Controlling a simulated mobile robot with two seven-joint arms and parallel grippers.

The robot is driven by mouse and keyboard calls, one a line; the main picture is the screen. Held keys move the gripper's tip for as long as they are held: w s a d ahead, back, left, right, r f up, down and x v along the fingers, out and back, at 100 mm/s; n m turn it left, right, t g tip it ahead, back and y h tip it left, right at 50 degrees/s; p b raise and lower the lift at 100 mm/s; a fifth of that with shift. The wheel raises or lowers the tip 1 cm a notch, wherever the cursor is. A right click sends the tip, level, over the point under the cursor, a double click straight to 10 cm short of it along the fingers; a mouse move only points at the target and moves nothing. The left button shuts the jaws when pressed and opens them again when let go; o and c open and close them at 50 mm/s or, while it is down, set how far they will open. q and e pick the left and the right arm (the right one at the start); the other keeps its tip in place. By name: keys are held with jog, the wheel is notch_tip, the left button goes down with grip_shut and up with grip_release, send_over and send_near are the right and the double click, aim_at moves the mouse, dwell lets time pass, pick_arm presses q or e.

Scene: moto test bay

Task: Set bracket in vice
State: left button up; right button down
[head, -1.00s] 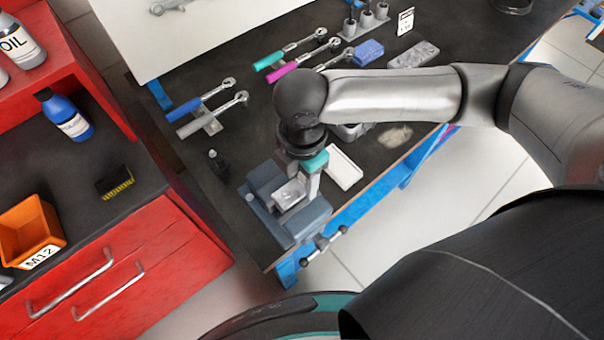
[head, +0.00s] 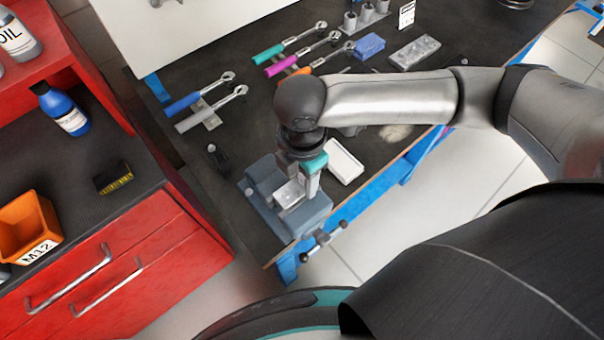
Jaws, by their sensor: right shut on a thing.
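The blue-grey vice (head: 312,215) sits at the near left corner of the dark workbench, its handle (head: 323,240) sticking out over the front edge. The silver bracket (head: 288,193) is at the vice's jaws, beneath my right gripper. My right gripper (head: 302,182) points down over the vice and is shut on the bracket. The gripper hides part of the bracket, and I cannot tell whether the bracket touches the bottom of the jaw gap. My left gripper is not in view.
A white tray (head: 345,161) lies right of the vice, and a small black bottle (head: 217,158) stands to its left. Several wrenches (head: 211,107), a blue block (head: 369,46) and a grey metal part (head: 415,52) lie farther back. A red cabinet (head: 120,290) stands at left.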

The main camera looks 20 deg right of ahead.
jog(key=shift+c, duration=1.3)
grip_release()
notch_tip(320, 180, up, 15)
jog(key=p, duration=0.1)
